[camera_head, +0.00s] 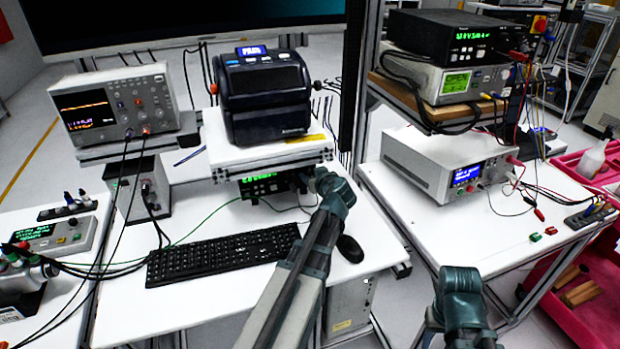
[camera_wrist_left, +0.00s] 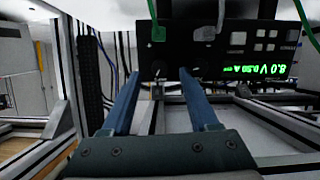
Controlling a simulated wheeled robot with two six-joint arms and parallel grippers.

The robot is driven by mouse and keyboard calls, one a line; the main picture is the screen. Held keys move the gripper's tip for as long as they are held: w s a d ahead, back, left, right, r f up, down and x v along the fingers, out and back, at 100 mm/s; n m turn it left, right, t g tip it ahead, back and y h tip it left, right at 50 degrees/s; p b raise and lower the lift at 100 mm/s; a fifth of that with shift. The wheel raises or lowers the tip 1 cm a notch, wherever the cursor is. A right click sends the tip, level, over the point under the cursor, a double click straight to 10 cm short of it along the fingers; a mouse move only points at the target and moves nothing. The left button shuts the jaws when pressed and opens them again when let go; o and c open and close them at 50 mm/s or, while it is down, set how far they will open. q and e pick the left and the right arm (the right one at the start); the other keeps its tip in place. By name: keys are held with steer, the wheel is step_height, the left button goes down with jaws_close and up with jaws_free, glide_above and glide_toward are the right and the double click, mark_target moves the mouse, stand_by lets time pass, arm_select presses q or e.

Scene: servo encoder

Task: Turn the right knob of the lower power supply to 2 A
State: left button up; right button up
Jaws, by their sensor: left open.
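A black power supply (camera_head: 262,186) with a green display sits low under the printer shelf. My left gripper (camera_head: 301,182) is at the right part of its front, mostly hidden by my own arm. In the left wrist view the power supply (camera_wrist_left: 240,40) appears upside down, its display seeming to show about 8.0 V and 0.50 A. Green and white plugs are in its front. My left gripper (camera_wrist_left: 160,75) is open, its two blue fingers reaching toward the panel. A small dark knob shows between the fingertips; I cannot tell contact.
A keyboard (camera_head: 222,256) and a mouse (camera_head: 349,248) lie on the desk in front. The label printer (camera_head: 262,95) stands on the shelf (camera_head: 215,140) above. Cables hang around the shelf. Another instrument with a blue display (camera_head: 430,165) stands on the right bench.

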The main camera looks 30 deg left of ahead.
mark_target(307, 170)
arm_select(q)
steer(key=shift+b+x, duration=0.35)
steer(key=shift+x, duration=1)
jaws_close()
